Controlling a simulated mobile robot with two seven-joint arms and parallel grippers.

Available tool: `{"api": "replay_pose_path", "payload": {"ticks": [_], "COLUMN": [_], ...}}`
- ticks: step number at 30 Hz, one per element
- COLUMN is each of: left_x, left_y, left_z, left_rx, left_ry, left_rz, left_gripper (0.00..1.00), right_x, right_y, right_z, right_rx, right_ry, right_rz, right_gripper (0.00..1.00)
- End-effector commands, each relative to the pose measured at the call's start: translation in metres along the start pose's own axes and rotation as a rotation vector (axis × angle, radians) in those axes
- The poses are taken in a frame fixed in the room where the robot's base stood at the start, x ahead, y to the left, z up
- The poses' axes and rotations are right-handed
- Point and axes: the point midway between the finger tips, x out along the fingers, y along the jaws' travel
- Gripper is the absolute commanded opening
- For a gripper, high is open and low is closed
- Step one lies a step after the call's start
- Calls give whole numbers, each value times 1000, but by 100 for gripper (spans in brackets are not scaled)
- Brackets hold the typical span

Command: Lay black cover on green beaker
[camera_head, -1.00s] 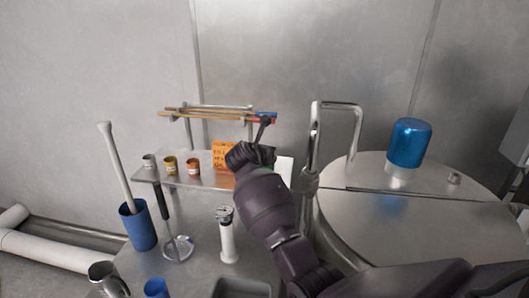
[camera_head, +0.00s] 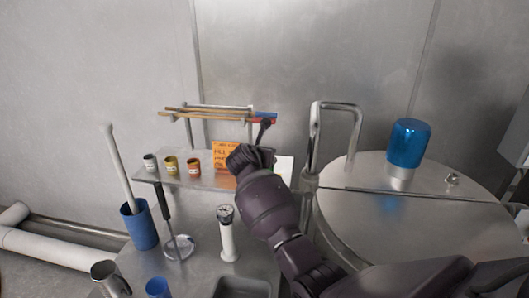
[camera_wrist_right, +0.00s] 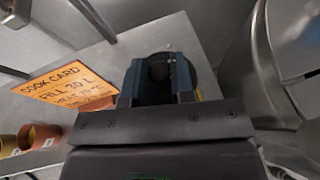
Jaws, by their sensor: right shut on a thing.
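My right gripper (camera_wrist_right: 158,82) is shut on the knob of the black cover (camera_wrist_right: 204,76), a dark round disc partly hidden behind the fingers in the right wrist view. It is over the steel shelf. In the head view my right arm and wrist (camera_head: 262,185) reach up from the lower right to the shelf's right end and hide the cover and most of what is there. I cannot make out the green beaker clearly, nor tell whether the cover touches it. My left gripper is not in view.
An orange card (camera_head: 224,156) stands on the shelf (camera_head: 205,180), left of my wrist. Small grey, yellow and orange cups (camera_head: 193,166) stand farther left. A rack with rods (camera_head: 205,112) is behind. A large steel drum (camera_head: 420,225) with a blue-topped part (camera_head: 408,143) is right.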

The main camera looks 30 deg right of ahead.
Motion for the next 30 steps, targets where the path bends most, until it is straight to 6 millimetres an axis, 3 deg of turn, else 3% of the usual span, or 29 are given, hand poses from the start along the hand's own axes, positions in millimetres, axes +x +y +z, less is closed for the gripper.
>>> {"api": "replay_pose_path", "payload": {"ticks": [6, 7, 12, 25, 30], "left_x": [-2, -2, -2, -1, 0], "left_y": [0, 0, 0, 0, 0], "left_z": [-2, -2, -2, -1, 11], "left_rx": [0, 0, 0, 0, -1], "left_ry": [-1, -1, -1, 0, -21], "left_rz": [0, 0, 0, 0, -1], "left_gripper": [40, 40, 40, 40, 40], "right_x": [0, 0, 0, 0, -26], "right_y": [0, 0, 0, 0, 1], "right_z": [-1, -1, -1, -1, -2], "right_rx": [-1, -1, -1, 0, 1], "right_ry": [0, 0, 0, 0, -1], "right_rz": [0, 0, 0, 1, 3], "right_gripper": [1, 26, 52, 53, 53]}}
